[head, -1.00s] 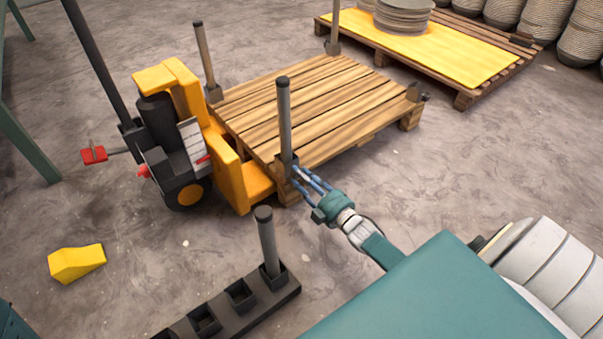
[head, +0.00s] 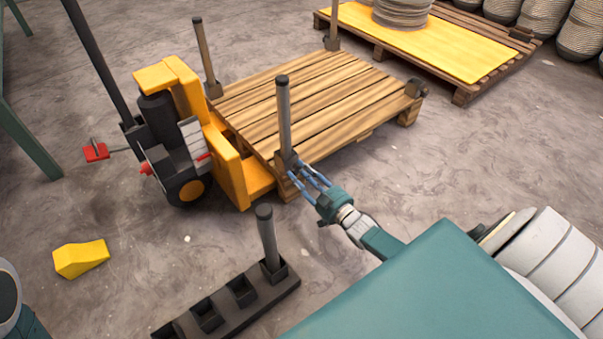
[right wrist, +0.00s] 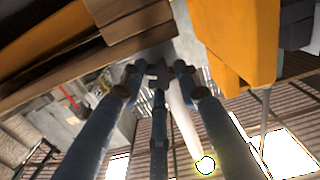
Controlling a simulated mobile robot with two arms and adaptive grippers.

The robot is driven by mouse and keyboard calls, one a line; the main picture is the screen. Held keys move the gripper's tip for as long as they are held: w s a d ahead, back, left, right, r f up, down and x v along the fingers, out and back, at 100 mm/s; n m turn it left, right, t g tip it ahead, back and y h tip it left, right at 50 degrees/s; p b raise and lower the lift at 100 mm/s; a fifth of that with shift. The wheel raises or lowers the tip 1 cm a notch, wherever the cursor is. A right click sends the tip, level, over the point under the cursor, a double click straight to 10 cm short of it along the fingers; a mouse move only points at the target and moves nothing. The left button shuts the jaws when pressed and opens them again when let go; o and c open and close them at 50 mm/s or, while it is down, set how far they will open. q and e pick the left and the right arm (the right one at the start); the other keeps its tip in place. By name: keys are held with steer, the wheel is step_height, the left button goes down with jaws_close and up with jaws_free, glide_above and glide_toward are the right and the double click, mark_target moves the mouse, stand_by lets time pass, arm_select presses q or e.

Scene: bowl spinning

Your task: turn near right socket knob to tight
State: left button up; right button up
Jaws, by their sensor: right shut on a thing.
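The wooden pallet (head: 330,105) sits on the forks of a yellow pallet truck. A grey post (head: 284,115) stands upright in the dark socket (head: 287,161) at the pallet's near corner. My right gripper (head: 299,172) is at that socket, its blue fingers pointing at its side. In the right wrist view the fingers (right wrist: 159,78) are closed around a small grey cross-shaped knob (right wrist: 160,74). In the head view the knob is hidden behind the fingers. My left gripper is not in view.
The yellow pallet truck (head: 180,130) stands left of the pallet. A dark rack (head: 235,300) with one post (head: 266,235) lies in front. A yellow block (head: 81,259) is on the floor. Another pallet with a yellow sheet (head: 430,40) and stacked bowls (head: 401,12) is behind.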

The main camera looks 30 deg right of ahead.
steer(key=shift+w+a+r, duration=0.2)
steer(key=shift+a+r, duration=0.1)
steer(key=shift+r, duration=0.15)
steer(key=shift+c, duration=0.2)
steer(key=o, duration=1.2)
steer(key=shift+c, duration=0.2)
steer(key=shift+d+f, duration=0.1)
steer(key=shift+s, duration=0.1)
steer(key=shift+s+d+f, duration=0.1)
steer(key=shift+s, duration=0.15)
steer(key=s, duration=1.1)
steer(key=shift+s+d, duration=0.15)
steer(key=shift+d, duration=0.25)
